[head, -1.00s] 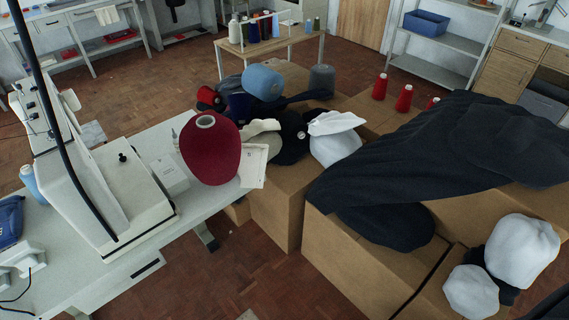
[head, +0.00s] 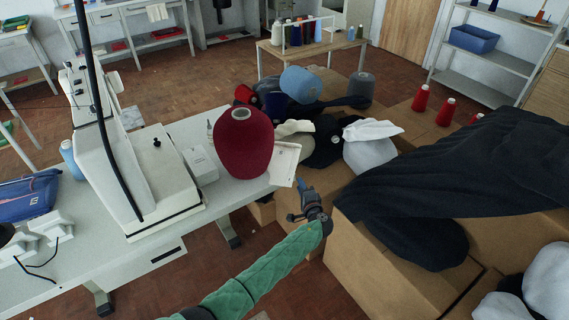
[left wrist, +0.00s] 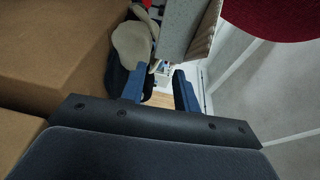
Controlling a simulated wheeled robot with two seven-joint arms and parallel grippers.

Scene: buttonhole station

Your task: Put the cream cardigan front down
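A beige shape (left wrist: 132,42), perhaps the same piece, shows beyond my fingers in the left wrist view. My right gripper is out of view.
A dark red cone (head: 243,143) and a white sheet (head: 284,163) sit at the table's (head: 205,222) right end. A white sewing machine (head: 140,175) stands left. Cardboard boxes (head: 385,270) bear a large dark cloth (head: 465,165) right. Red cones (head: 420,98) stand behind.

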